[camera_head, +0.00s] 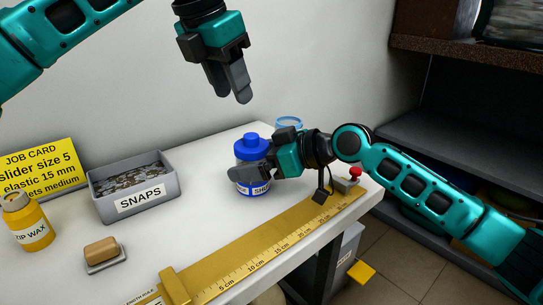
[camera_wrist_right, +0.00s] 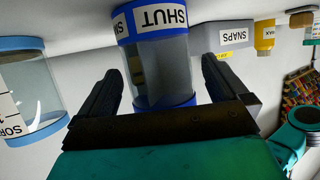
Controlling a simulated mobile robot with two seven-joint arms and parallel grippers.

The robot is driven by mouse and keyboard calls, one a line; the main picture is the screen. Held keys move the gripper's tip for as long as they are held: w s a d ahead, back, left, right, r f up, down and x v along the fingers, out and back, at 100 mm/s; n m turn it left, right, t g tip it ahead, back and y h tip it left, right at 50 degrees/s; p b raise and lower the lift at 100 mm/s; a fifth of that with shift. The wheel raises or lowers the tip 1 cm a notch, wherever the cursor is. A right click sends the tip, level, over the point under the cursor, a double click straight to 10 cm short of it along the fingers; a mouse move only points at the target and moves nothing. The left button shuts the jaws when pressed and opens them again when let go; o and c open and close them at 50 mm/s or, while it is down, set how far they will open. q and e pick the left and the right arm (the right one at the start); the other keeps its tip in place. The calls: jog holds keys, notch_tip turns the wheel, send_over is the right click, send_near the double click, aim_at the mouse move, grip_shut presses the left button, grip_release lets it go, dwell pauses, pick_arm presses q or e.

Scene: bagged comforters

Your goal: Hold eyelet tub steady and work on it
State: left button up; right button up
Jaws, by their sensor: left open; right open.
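The tub (camera_head: 252,152) is clear with a blue knobbed lid and a label near its base. It stands upright on the white bench. In the right wrist view the tub (camera_wrist_right: 163,65) appears upside down and its label reads SHUT. My right gripper (camera_head: 247,173) reaches in from the right at the tub, hiding part of its side. In the wrist view its two fingers are open on either side of the tub, with no clear contact. My left gripper (camera_head: 230,92) is open and empty in the air, above and left of the tub.
A light-blue-rimmed clear jar (camera_head: 289,124) stands behind the tub. The SNAPS box (camera_head: 133,188), wax bottle (camera_head: 27,222), block (camera_head: 101,249) and job card (camera_head: 38,168) are to the left. A brass ruler (camera_head: 270,248) lines the front edge. A red button (camera_head: 355,172) sits at right.

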aim_at(251, 135)
jog(key=shift+w+a+f, duration=0.1)
jog(key=shift+a, duration=0.1)
jog(key=c, duration=1)
jog(key=shift+c, duration=0.2)
dwell(0.8)
pick_arm(q)
jog(key=d+f+n, duration=0.1)
jog(key=f, duration=0.1)
jog(key=w+d+f+n+g+y, duration=0.1)
jog(key=f+n, duration=0.1)
jog(key=f, duration=0.1)
jog(key=w+f+n+g+y, duration=0.1)
jog(key=f+n, duration=0.1)
jog(key=shift+w+d+f, duration=0.15)
jog(key=shift+d+f, duration=0.1)
jog(key=shift+d, duration=0.15)
jog(key=shift+w+d+f+n+g+y, duration=0.1)
jog(key=shift+w+f+n+g+y, duration=0.1)
jog(key=shift+f+n, duration=0.3)
jog(key=shift+w+f+n+g+y, duration=0.1)
jog(key=shift+f+n+g+y, duration=0.15)
jog(key=shift+n, duration=0.45)
